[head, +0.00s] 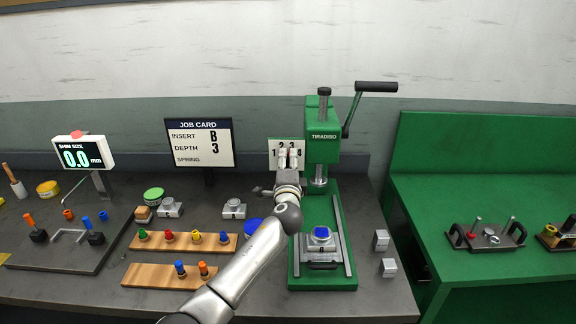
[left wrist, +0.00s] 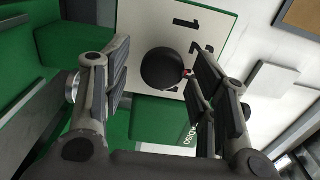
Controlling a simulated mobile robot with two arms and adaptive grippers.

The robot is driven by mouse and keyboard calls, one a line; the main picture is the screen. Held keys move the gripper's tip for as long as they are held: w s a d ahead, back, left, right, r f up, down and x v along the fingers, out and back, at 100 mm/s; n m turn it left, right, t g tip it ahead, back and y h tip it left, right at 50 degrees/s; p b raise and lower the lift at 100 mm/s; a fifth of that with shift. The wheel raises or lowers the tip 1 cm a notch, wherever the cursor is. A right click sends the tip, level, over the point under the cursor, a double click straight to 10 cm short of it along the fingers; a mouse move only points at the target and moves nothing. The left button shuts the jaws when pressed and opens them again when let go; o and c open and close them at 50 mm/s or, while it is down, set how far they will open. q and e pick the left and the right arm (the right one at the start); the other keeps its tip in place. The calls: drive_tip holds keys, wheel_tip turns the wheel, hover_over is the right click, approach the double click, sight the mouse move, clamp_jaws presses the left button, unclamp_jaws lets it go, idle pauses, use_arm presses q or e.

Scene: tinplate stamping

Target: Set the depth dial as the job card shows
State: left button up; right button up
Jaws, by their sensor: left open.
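The job card (head: 199,143) stands upright at the back of the bench and reads insert B, depth 3, with the spring line blank. The depth dial's white number plate (head: 273,146) is on the left of the green press (head: 323,140). In the left wrist view the dial's round black knob (left wrist: 163,68) sits on the plate (left wrist: 215,18), with 1 and 2 beside it. A small red mark shows at the knob's right edge, partly behind a finger. My left gripper (head: 288,158) is open in front of the dial, its fingers on either side of the knob. The right gripper is out of view.
The press handle (head: 376,87) sticks out at upper right. A die with a blue top (head: 321,234) sits on the press bed. Wooden racks with coloured pegs (head: 168,276), a shim display (head: 83,153) and small metal blocks lie around. A green side bench (head: 480,190) is at right.

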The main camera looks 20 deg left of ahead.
use_arm(q)
drive_tip(key=v, duration=1.2)
idle(0.4)
